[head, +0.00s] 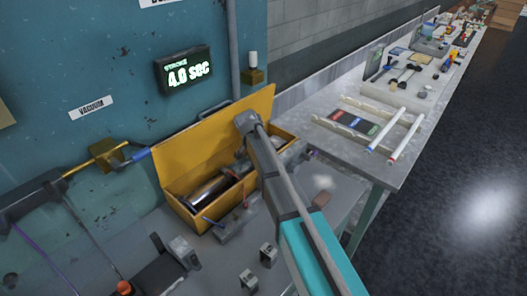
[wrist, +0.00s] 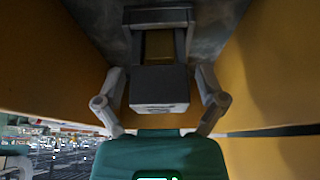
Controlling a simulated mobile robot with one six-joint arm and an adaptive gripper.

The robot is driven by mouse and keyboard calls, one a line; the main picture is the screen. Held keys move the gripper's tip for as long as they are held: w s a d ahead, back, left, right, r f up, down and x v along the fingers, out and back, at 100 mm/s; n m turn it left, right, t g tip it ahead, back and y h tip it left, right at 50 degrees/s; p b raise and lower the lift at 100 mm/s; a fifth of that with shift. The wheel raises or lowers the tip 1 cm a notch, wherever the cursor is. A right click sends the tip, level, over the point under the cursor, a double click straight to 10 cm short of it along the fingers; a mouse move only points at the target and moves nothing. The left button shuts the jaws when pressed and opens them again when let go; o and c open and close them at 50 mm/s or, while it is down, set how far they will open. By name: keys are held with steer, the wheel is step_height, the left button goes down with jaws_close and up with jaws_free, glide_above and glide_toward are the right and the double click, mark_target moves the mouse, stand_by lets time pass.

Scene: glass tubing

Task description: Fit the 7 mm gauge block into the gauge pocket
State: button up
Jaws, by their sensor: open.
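My gripper (wrist: 159,60) shows in the wrist view with its two side linkages spread apart, and it is open. A grey block-like shape with a pale front face lies between the linkages; I cannot tell whether it is part of the gripper or a separate thing. Yellow surfaces flank it on both sides. In the head view my arm crosses the yellow box (head: 180,166), and the fingers cannot be made out. Small grey blocks stand on the bench, one (head: 268,253) near the box and one (head: 248,281) nearer the front. I cannot identify the 7 mm gauge block or the gauge pocket.
The yellow box holds a shiny cylinder (head: 207,190) and other items. A dark device with an orange knob (head: 124,287) is at the lower left. A blue wall panel with a display (head: 186,71) stands behind. A cluttered table (head: 415,118) extends right; the aisle floor is clear.

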steer(key=shift+r, duration=0.2)
steer(key=p+v, duration=0.5)
steer(key=shift+r, duration=0.15)
steer(key=p+v, duration=0.6)
steer(key=shift+s+r, duration=0.2)
steer(key=shift+r, duration=0.05)
stand_by(0.4)
steer(key=shift+a, duration=0.1)
stand_by(0.6)
steer(key=s+d+f+n+g+y, duration=0.1)
steer(key=s+d+n, duration=0.6)
steer(key=s+d, duration=1.5)
steer(key=d+g+y, duration=0.1)
steer(key=d+g, duration=0.1)
steer(key=d, duration=0.2)
steer(key=shift+s+d+f+n+y, duration=0.2)
steer(key=shift+s+n+y, duration=0.1)
steer(key=shift+s+y, duration=0.1)
